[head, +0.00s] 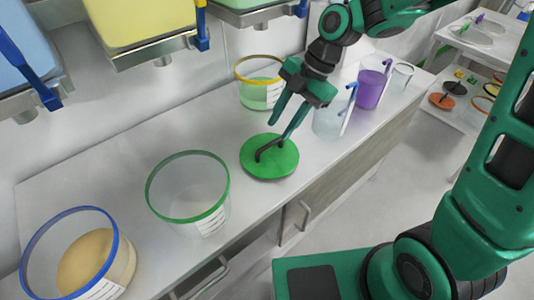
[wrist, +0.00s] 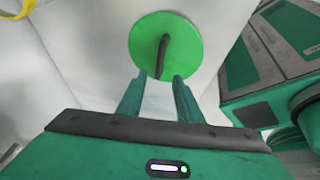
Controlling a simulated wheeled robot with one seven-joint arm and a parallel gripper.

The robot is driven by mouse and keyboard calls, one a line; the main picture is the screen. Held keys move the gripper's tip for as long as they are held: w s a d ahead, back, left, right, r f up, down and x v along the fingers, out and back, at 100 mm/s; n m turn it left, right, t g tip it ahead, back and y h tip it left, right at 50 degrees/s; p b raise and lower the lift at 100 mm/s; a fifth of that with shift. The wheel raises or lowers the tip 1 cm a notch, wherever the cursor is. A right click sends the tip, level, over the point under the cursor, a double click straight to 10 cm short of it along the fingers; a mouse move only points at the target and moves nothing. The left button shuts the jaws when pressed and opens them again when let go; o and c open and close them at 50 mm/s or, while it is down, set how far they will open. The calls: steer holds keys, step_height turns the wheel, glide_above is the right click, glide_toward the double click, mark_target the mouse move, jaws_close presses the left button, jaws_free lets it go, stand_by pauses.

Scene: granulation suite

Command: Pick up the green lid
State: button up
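The green lid (head: 270,166) is a flat round disc with a dark raised handle, lying on the grey counter in the head view. It also shows at the top of the wrist view (wrist: 182,50), with its handle (wrist: 161,55) pointing roughly along my line of sight. My gripper (head: 280,126) is open, its two fingers apart and pointing down just above the lid. In the wrist view my gripper (wrist: 160,78) has its fingertips on either side of the handle's near end. I cannot tell whether the fingers touch anything. Nothing is seen held.
A clear tub with a green rim (head: 189,192) stands left of the lid, and a blue-rimmed tub (head: 118,267) further left. A yellow-rimmed tub (head: 258,92) stands behind my gripper. A clear jug (head: 327,122) and a purple jug (head: 370,90) stand to the right.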

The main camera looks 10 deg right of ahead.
mark_target(270, 144)
steer(key=shift+w+x, duration=0.1)
steer(key=shift+x, duration=1.65)
steer(key=shift+w+x, duration=0.15)
steer(key=shift+x, duration=1.6)
steer(key=shift+d+f, duration=0.1)
steer(key=shift+d, duration=0.05)
jaws_close()
